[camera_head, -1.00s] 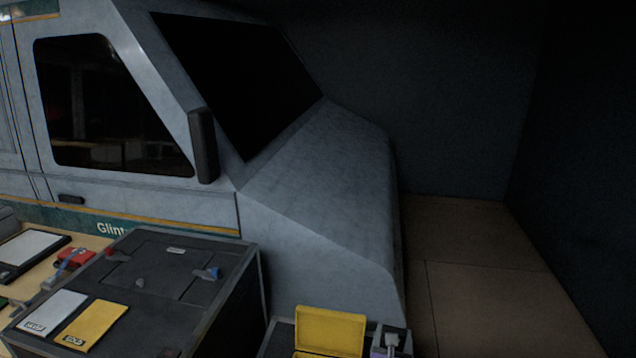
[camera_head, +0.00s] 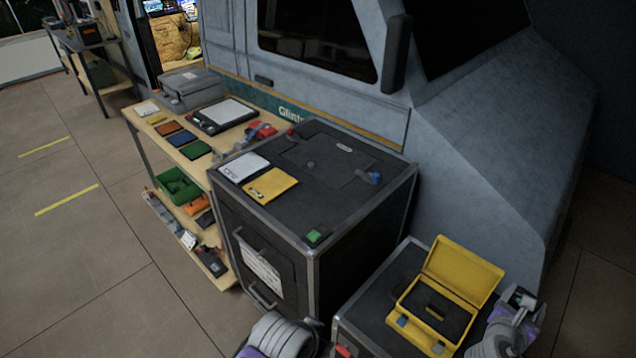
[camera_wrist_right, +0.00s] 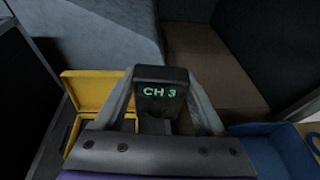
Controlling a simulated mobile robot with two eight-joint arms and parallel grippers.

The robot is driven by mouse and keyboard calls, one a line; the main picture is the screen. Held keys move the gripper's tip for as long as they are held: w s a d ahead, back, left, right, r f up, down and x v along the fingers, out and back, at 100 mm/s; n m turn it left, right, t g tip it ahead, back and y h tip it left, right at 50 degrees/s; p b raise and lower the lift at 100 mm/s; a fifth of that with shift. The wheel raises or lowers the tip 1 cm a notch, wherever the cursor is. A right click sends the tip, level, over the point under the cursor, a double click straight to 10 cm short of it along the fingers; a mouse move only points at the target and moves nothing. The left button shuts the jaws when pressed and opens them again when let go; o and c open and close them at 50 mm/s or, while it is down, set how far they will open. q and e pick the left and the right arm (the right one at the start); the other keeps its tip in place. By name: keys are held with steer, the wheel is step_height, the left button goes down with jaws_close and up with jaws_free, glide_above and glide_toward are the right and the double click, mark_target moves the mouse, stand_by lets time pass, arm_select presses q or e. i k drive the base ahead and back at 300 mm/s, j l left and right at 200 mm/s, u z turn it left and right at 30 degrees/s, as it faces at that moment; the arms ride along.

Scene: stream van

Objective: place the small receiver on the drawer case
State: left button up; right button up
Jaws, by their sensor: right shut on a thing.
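A small dark receiver (camera_wrist_right: 161,90) with a green "CH 3" display is clamped between the fingers of my right gripper (camera_wrist_right: 165,108) in the right wrist view. In the head view my right gripper (camera_head: 517,305) holds it up at the lower right, beside the open yellow box. The drawer case (camera_head: 380,203) is the large black case with metal edges and front handles, left of that gripper and apart from it. Its top carries a white card, a yellow card and a small green-marked item near the front corner. Only part of my left arm shows at the bottom; its fingertips are not visible.
An open yellow box (camera_head: 463,275) stands on a lower black case (camera_head: 372,310) between the drawer case and my right gripper. A wooden bench (camera_head: 228,139) with trays and cards stands left. The van (camera_head: 480,130) rises behind. Blue item (camera_wrist_right: 272,150) shows in the wrist view.

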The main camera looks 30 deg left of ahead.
mark_target(290, 207)
steer(key=k+j+u, duration=0.15)
steer(key=j, duration=0.2)
steer(key=k+j+u, duration=0.2)
steer(key=j+u, duration=0.15)
steer(key=u, duration=0.85)
steer(key=i+l, duration=0.15)
steer(key=i, duration=0.3)
